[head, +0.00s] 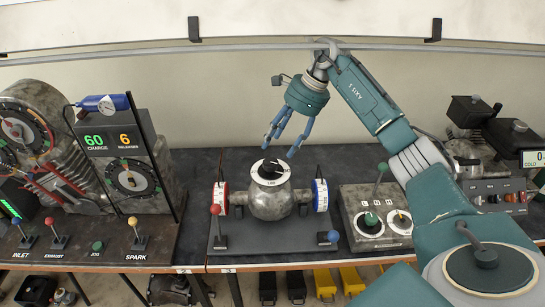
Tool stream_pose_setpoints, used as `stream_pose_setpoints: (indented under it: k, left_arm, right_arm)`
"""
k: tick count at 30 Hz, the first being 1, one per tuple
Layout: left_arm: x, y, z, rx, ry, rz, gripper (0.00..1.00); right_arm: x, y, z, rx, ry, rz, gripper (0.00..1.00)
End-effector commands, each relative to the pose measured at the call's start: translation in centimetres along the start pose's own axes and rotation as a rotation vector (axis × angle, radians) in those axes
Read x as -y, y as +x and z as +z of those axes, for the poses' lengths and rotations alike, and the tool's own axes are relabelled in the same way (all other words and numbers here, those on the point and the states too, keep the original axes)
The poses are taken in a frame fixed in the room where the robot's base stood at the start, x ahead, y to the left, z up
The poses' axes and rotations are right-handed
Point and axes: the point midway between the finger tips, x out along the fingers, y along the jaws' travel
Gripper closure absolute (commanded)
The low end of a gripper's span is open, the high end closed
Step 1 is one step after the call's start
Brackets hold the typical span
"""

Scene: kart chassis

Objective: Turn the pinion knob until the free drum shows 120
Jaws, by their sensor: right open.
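The pinion knob (271,168) is a black grip on a white dial plate, on top of a round grey metal housing (270,203). A red-rimmed drum (221,198) is on the housing's left side and a blue-rimmed drum (319,195) on its right. The drum figures are too small to read, and I cannot tell which drum is free. My right gripper (280,148) is open, fingers pointing down, just above and slightly right of the knob. It appears empty; I cannot tell whether a fingertip touches the knob. My left gripper is not in view.
A red-knobbed lever (216,211) and a blue-knobbed lever (332,237) flank the housing's front. A grey control box (360,222) with a green-knobbed lever stands right, near my arm. An engine panel (128,172) with dials stands left. The dark bench behind the housing is mostly clear.

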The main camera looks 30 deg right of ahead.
Motion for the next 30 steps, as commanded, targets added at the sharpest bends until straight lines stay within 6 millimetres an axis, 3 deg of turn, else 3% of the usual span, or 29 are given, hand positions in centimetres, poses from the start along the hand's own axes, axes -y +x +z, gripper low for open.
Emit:
stream_pose_setpoints:
  k: [4, 18, 28, 30]
  left_arm:
    - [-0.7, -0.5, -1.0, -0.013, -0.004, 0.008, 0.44]
    - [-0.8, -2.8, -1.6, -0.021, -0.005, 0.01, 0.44]
    - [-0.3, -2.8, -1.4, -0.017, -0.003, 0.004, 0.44]
    - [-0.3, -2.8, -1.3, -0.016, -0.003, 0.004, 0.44]
  right_arm:
    - [0.0, 0.2, -0.9, -0.033, 0.002, 0.007, 0.44]
    - [0.0, 6.5, -0.9, -0.028, 0.002, 0.005, 0.44]
    - [0.0, 7.0, -1.0, -0.027, 0.002, 0.003, 0.44]
    - [0.0, 7.0, -1.0, -0.027, 0.002, 0.003, 0.58]
